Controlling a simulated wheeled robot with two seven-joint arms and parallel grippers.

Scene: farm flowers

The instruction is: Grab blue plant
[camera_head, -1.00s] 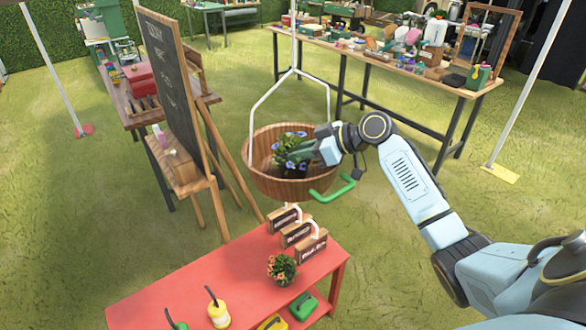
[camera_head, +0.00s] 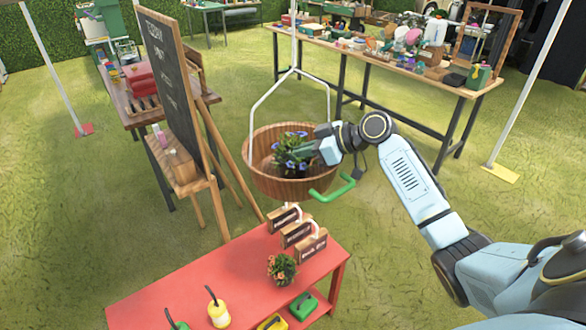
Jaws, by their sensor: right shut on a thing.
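The blue plant (camera_head: 290,152), dark green leaves with small blue flowers, is inside the round wooden hanging basket (camera_head: 282,188). My right gripper (camera_head: 310,150) reaches over the basket's right rim and is shut on the blue plant at its right side. The fingertips are partly hidden by the leaves. The lower part of the plant is in the basket, and its base is hard to make out. My left gripper is not in view.
A red table (camera_head: 235,280) below the basket holds small wooden signs (camera_head: 297,232) and an orange-flowered plant (camera_head: 281,268). A chalkboard easel (camera_head: 172,90) stands left of the basket. A green handle (camera_head: 333,187) is by its right rim. Grass is open to the right.

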